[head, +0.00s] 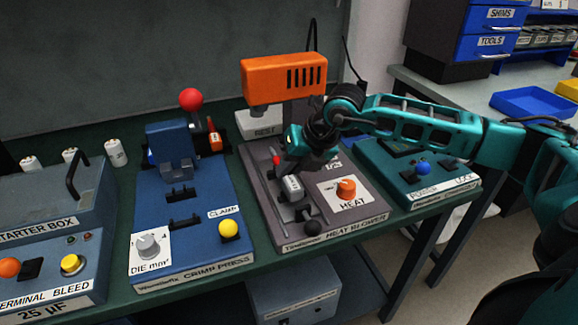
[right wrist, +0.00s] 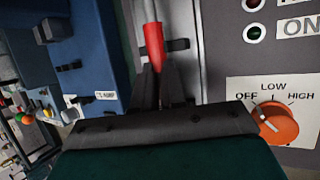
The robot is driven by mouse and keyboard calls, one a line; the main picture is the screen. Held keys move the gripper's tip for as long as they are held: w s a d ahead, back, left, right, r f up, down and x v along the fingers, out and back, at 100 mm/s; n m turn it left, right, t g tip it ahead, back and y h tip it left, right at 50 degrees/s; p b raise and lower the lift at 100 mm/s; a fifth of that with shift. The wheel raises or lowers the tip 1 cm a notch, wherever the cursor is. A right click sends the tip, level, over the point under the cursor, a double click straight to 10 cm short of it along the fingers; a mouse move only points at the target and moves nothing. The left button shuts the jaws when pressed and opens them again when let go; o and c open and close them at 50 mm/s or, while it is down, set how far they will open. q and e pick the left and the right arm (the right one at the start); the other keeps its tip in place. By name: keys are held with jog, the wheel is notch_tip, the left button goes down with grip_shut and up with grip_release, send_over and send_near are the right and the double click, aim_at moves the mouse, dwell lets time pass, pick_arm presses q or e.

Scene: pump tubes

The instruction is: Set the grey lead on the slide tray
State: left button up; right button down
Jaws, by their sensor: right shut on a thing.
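My right gripper (head: 283,167) is over the left side of the heat station. In the right wrist view its dark fingers (right wrist: 160,88) are shut on a lead with a red sleeve (right wrist: 154,45). A pale grey length of the lead (right wrist: 144,10) runs on beyond the sleeve. The red sleeve also shows small in the head view (head: 277,160). The slide tray seems to be the grey part (head: 300,212) behind the black knob, left of the HEAT dial; the gripper partly hides it. I cannot tell whether the lead touches it. My left gripper is out of view.
The heat station's orange head (head: 284,76) rises behind the gripper. The orange HEAT dial (head: 346,188) is to the right. The blue crimp press (head: 180,235) with a red-ball lever (head: 191,99) stands left. A teal station (head: 420,180) is right, under my arm.

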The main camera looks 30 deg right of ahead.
dwell(0.4)
jog(key=c, duration=1.1)
grip_release()
jog(key=v, duration=1.3)
